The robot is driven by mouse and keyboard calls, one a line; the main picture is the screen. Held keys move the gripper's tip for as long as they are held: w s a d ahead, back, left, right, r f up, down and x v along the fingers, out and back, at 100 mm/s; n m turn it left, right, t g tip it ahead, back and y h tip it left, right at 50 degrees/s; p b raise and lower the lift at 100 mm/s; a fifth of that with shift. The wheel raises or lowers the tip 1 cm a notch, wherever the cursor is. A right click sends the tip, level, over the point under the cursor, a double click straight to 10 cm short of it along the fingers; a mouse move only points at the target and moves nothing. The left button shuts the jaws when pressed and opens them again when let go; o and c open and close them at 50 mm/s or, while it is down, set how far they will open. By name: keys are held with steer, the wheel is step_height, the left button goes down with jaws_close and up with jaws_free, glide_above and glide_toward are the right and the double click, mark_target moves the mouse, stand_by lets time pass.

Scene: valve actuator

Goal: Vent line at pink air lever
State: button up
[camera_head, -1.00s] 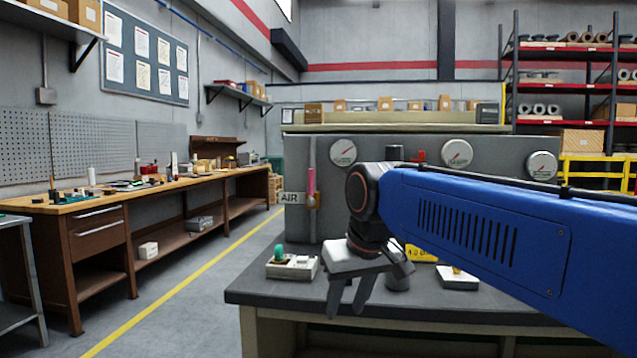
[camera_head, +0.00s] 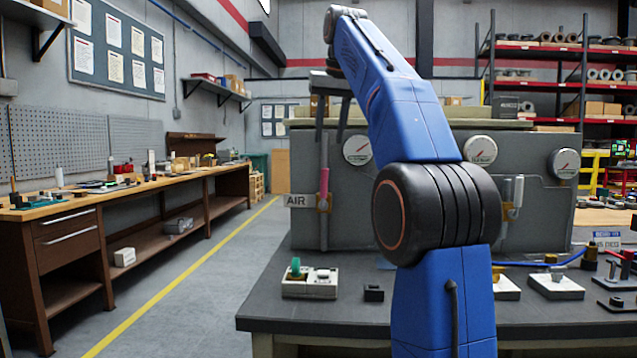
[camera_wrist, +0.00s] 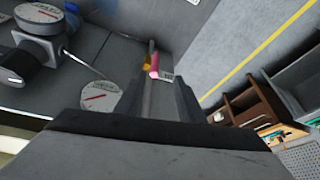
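The pink air lever (camera_head: 324,182) stands upright on the left part of the grey panel (camera_head: 350,215), on a brass-coloured valve beside the AIR sign (camera_head: 298,200). My gripper (camera_head: 331,143) is above it, with its fingers pointing down. The fingers are apart with nothing held between them. In the wrist view the pink lever (camera_wrist: 154,66) shows beyond and between the two fingers. I see no contact with the lever.
A round gauge (camera_head: 357,149) sits just right of the lever. Another lever with a silver handle (camera_head: 513,190) is further right on the panel. A box with a green knob (camera_head: 310,283) stands on the dark bench below. Left of the panel, the floor aisle is clear.

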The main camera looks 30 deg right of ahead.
mark_target(323, 182)
steer(key=x, duration=0.5)
steer(key=w+d+x, duration=0.1)
steer(key=x, duration=0.5)
steer(key=w+r+x, duration=0.1)
steer(key=x, duration=0.5)
steer(key=shift+d, duration=0.4)
jaws_close()
